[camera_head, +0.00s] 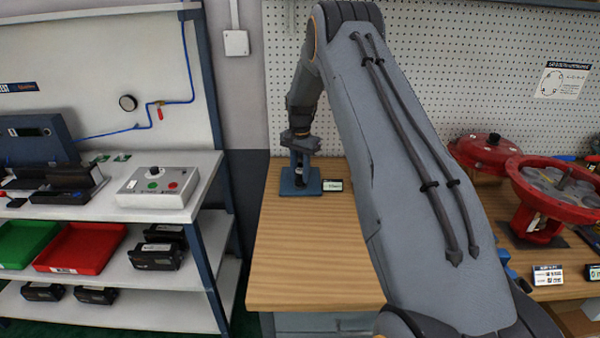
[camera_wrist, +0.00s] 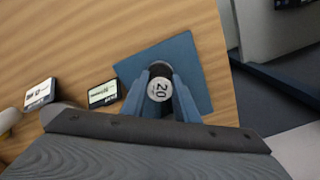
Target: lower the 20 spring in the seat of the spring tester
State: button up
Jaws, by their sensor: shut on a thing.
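The 20 spring shows in the wrist view as a round pale top marked "20" (camera_wrist: 160,89). My gripper (camera_wrist: 160,98) is shut on it, with a blue finger on either side. The spring tester (camera_wrist: 196,62) has a blue square base directly beyond the fingers, with a dark round part just behind the spring's top. In the head view the tester's blue base (camera_head: 300,187) stands on the wooden bench, and my gripper (camera_head: 300,165) points down over it. The spring's lower end is hidden, so I cannot tell whether it touches the seat.
A small display (camera_head: 332,185) stands beside the tester, and another label (camera_wrist: 40,95) lies farther left in the wrist view. The wooden bench (camera_head: 305,260) is clear in front. Red valve actuators (camera_head: 555,190) stand at right, beyond my arm. A grey control box (camera_head: 158,187) sits on the left shelf.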

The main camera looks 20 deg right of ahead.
jog(key=shift+f, duration=0.1)
jog(key=o, duration=1.2)
notch_tip(320, 180, up, 7)
jog(key=shift+f+b, duration=0.1)
jog(key=shift+b, duration=1.1)
jog(key=shift+r, duration=0.55)
jog(key=shift+s, duration=0.1)
